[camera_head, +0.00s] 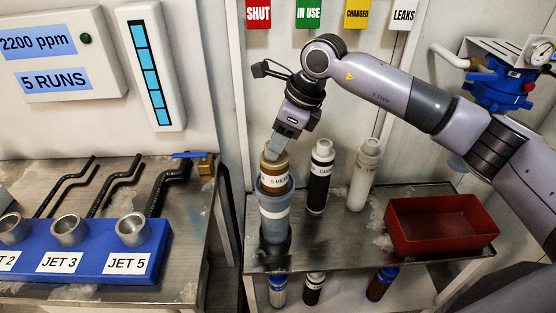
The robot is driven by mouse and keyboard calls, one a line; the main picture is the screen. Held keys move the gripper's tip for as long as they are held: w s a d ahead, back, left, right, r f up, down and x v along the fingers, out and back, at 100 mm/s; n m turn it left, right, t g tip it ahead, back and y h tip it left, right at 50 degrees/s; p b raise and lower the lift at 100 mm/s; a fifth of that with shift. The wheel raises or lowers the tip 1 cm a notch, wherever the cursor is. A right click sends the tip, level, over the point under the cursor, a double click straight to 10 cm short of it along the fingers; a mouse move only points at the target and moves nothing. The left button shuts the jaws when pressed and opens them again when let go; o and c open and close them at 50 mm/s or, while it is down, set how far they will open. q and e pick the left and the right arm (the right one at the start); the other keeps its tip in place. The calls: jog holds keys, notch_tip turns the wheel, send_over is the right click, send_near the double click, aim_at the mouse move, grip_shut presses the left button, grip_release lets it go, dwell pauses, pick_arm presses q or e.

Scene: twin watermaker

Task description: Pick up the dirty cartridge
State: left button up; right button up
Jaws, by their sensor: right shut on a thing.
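A brown, dirty-looking cartridge (274,171) with a white label stands upright in a grey cylindrical housing (275,212) at the left end of the metal shelf. Its upper part sticks out above the housing rim, and its lower part is hidden inside. My right gripper (282,146) reaches down from above and is shut on the top of the cartridge. The gripper's fingertips are partly hidden against the cartridge top. My left gripper is not in view.
A black cartridge (319,180) and a white cartridge (362,178) stand close to the right of the housing. An empty red tray (440,226) sits at the shelf's right end. A blue jet rack (90,252) is on the left bench. Several bottles stand below the shelf.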

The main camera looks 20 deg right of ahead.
notch_tip(320, 180, up, 20)
jog(key=shift+b, duration=0.3)
jog(key=shift+f, duration=0.1)
dwell(0.5)
